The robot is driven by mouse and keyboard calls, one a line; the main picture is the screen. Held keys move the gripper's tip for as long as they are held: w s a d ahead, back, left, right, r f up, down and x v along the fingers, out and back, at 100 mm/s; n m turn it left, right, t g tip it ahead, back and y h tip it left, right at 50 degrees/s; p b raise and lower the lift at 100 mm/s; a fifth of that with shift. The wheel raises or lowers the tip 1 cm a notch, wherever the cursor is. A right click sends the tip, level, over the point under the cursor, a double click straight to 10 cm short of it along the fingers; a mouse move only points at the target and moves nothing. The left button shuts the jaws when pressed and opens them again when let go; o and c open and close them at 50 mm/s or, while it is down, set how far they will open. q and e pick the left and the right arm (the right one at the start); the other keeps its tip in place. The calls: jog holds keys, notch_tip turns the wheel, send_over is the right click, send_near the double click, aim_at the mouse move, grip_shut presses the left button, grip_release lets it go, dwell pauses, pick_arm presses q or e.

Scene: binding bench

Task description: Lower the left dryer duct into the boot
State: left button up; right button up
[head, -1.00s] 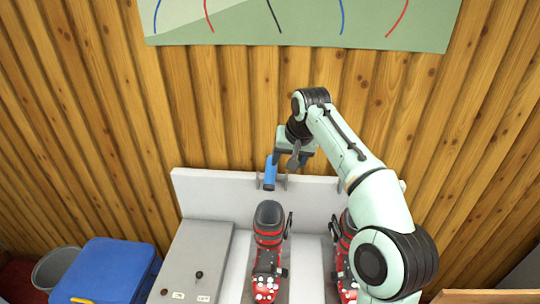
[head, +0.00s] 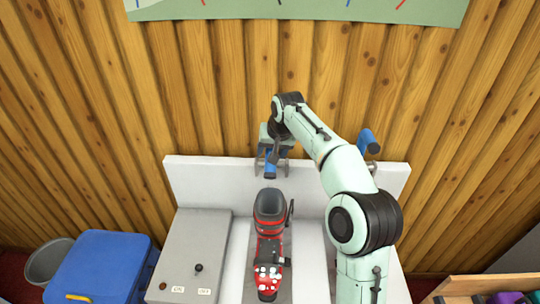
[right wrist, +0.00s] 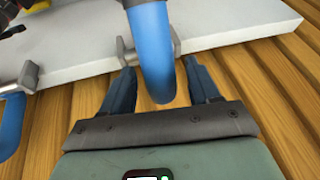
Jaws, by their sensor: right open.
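The left dryer duct (head: 270,168) is a blue tube at the back panel, behind and above the open top of a black and red boot (head: 271,232). The boot stands upright on the bench. In the right wrist view the blue duct (right wrist: 152,45) runs between the two fingers of my right gripper (right wrist: 160,72). The fingers are open on either side of it, and I cannot tell whether they touch it. In the head view my right gripper (head: 272,152) is over the duct and hides part of it. My left gripper is out of view.
A second blue duct (head: 367,142) stands at the right of the white back panel (head: 220,178). A grey control box (head: 190,250) with a knob lies left of the boot. A blue bin (head: 100,268) is farther left. My right arm covers the bench's right side.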

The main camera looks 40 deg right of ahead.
jog(key=shift+x, duration=1.25)
grip_shut()
